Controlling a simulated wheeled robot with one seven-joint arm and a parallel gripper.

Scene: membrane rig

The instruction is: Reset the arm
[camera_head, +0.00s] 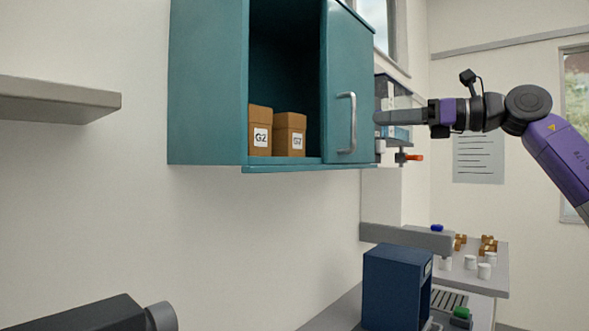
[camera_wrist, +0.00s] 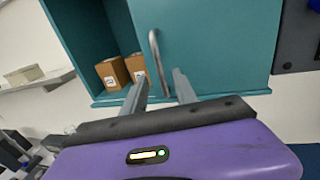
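My arm (camera_head: 560,155) reaches in from the right in the head view. My gripper (camera_head: 378,117) points left toward the teal cabinet door (camera_head: 336,80), to the right of its metal handle (camera_head: 351,122). In the wrist view my gripper (camera_wrist: 160,78) shows two grey fingers spread apart with nothing gripped. The handle (camera_wrist: 156,55) appears between the fingertips there, but lies beyond them.
The teal cabinet (camera_head: 208,85) is open at its left part. Boxes marked G2 (camera_head: 260,130) and G7 (camera_head: 289,134) stand inside. A grey shelf (camera_head: 60,98) is at left. Below right are a blue box (camera_head: 390,290) and a bench with white cups (camera_head: 484,271).

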